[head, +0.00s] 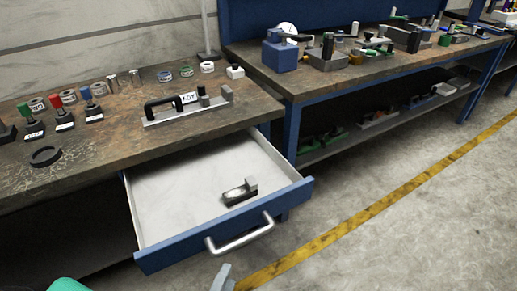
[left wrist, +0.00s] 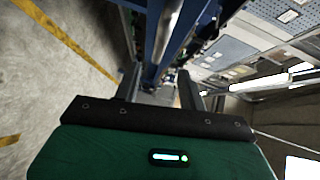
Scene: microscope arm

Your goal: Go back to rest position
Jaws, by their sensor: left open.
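My left gripper (head: 222,278) shows only as a grey finger part at the bottom edge of the head view, just below the handle of the open drawer and apart from it as far as I can tell. In the left wrist view my left gripper (left wrist: 160,88) has its two dark fingers spread, with nothing held between them. A green part of my own arm shows at the bottom left of the head view. My right gripper is in neither view.
The blue-fronted drawer (head: 160,259) stands open with its silver handle (head: 240,234) facing me. A small metal piece (head: 240,192) lies inside. The workbench (head: 120,150) holds a black-handled metal fixture (head: 188,107), several stamps and a black ring (head: 45,156). Floor at right is clear.

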